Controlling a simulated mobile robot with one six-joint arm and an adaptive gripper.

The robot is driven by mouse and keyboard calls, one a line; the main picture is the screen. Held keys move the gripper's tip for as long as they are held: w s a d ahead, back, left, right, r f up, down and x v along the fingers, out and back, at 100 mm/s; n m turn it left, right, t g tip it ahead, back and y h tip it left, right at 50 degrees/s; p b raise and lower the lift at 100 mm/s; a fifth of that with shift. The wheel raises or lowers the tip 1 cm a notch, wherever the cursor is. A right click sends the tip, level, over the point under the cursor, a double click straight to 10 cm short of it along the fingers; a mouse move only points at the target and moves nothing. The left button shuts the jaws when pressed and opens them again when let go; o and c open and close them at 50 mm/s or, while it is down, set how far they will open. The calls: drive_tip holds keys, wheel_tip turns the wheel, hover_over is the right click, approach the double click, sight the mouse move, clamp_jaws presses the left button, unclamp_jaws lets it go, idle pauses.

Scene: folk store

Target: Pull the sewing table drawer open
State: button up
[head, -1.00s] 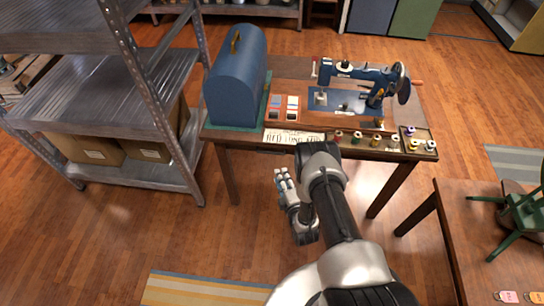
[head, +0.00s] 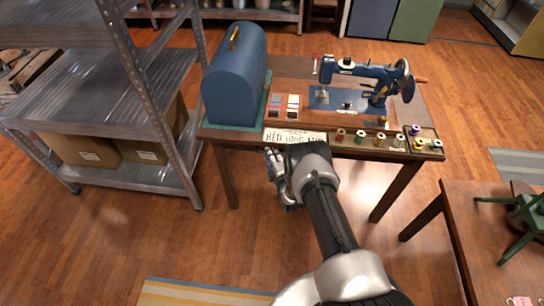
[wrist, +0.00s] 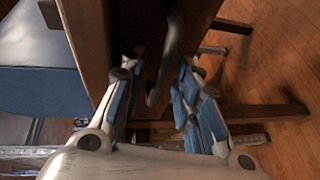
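The wooden sewing table (head: 300,70) stands ahead, its front edge facing me. The drawer front is hidden from the head view by the table top and my arm. In the wrist view, a brown wooden front (wrist: 90,35) fills the upper left, and a dark curved handle (wrist: 171,55) stands out beside it. My gripper (wrist: 158,75) is open, with its blue-padded fingers on either side of the handle and no clear grip on it. In the head view, my gripper (head: 272,158) is just below the table's front edge.
A metal shelf (head: 100,110) stands left. Another wooden table (head: 460,225) stands right.

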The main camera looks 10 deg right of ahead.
drive_tip(key=shift+c, duration=0.6)
clamp_jaws()
